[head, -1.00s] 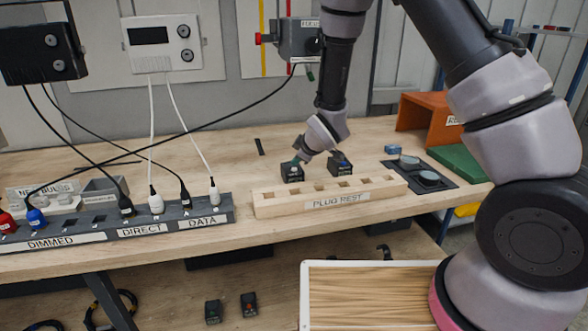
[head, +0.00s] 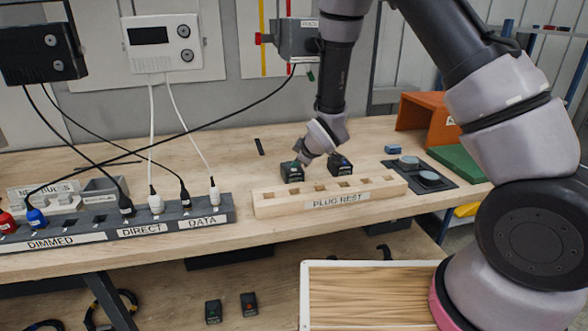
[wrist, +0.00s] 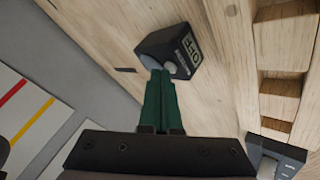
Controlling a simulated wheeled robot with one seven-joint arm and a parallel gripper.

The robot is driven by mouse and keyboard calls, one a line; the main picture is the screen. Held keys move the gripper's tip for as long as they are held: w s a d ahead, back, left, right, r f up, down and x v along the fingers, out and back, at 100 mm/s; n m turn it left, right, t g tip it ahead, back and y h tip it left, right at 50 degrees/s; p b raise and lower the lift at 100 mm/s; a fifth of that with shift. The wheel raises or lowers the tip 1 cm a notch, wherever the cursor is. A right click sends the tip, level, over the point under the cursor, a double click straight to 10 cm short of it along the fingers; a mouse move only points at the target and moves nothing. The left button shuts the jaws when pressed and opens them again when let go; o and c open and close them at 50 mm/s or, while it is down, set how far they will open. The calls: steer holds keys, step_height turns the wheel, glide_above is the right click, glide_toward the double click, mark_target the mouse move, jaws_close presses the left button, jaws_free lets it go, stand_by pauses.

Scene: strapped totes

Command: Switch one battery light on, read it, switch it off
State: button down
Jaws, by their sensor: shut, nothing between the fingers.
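Two small black boxes, seemingly the battery lights, stand on the bench behind the plug rest. My gripper (head: 300,160) is low at the left box (head: 291,174); the right box (head: 341,166) stands close beside it. In the wrist view my green gripper fingers (wrist: 161,80) are shut and empty. Their tips are at the pale round knobs on the left box (wrist: 170,45), partly hiding one; I cannot tell whether they touch. That box has a pale label too small to read surely. The right box (wrist: 277,155) shows at the lower right. I see no clear glow on either.
The wooden plug rest (head: 335,203) with empty holes lies in front of the boxes. A socket strip (head: 110,232) with plugs and cables is at the left. A dark pad with two discs (head: 427,178) and an orange bin (head: 425,120) are at the right.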

mark_target(297, 172)
stand_by(0.3)
steer(key=shift+r, duration=0.45)
steer(key=shift+r, duration=3)
